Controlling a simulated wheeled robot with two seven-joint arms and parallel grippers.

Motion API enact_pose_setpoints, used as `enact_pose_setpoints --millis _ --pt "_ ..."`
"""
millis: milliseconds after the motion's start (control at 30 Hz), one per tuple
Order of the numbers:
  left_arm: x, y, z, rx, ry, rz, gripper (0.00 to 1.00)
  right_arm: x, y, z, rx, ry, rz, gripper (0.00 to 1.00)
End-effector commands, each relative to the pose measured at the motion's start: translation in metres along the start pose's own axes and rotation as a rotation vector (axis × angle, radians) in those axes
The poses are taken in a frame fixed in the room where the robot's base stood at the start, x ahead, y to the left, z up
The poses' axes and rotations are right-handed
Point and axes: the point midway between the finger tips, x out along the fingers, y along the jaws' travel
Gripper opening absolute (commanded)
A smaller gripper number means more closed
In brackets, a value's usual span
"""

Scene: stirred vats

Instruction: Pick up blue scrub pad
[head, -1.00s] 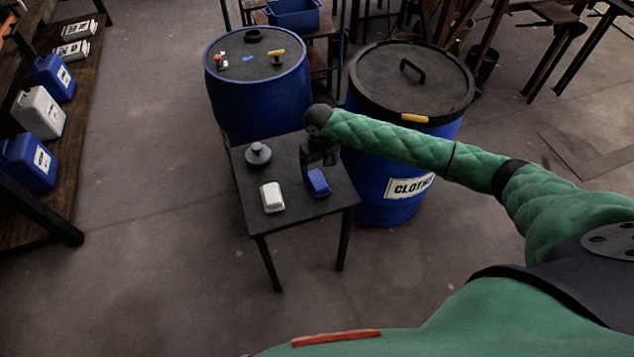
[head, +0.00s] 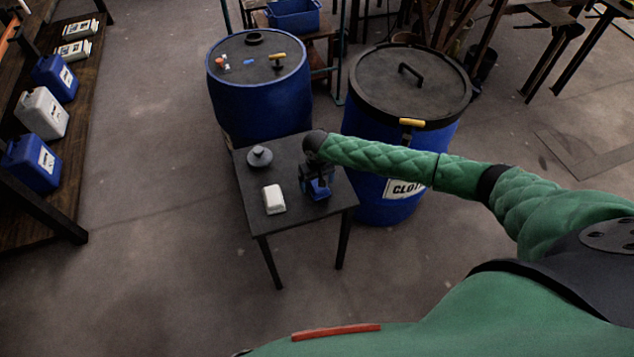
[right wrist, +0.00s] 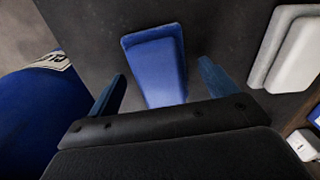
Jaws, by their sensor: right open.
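The blue scrub pad (right wrist: 156,68) lies on the small dark table (head: 259,217). In the right wrist view it sits between the two spread fingers of my right gripper (right wrist: 162,90), with a gap on each side. In the head view my right gripper (head: 317,190) is over the pad and hides most of it; a bit of blue shows between the fingers. The gripper is open and holds nothing. My left gripper is not in view.
A white pad (head: 274,199) and a dark knobbed lid (head: 259,157) are on the same table. A blue drum (head: 259,105) stands behind it. A lidded blue drum labelled for cloths (head: 375,185) stands close on the right, near my forearm.

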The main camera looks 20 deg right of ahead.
Motion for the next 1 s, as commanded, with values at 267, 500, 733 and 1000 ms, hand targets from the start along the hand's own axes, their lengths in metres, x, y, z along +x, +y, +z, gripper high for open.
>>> enact_pose_setpoints --millis 267,500,733,1000 --pt "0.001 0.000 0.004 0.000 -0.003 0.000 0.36 0.004 0.000 0.000 0.000 0.000 0.000 0.85" --pt "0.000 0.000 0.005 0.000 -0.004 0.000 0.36 0.004 0.000 0.000 0.000 0.000 0.000 0.43" --pt "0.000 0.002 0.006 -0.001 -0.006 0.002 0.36 0.003 0.000 0.000 0.000 0.000 0.000 0.36" --pt "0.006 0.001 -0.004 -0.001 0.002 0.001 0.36 -0.007 0.000 -0.001 0.001 0.002 -0.001 0.36"
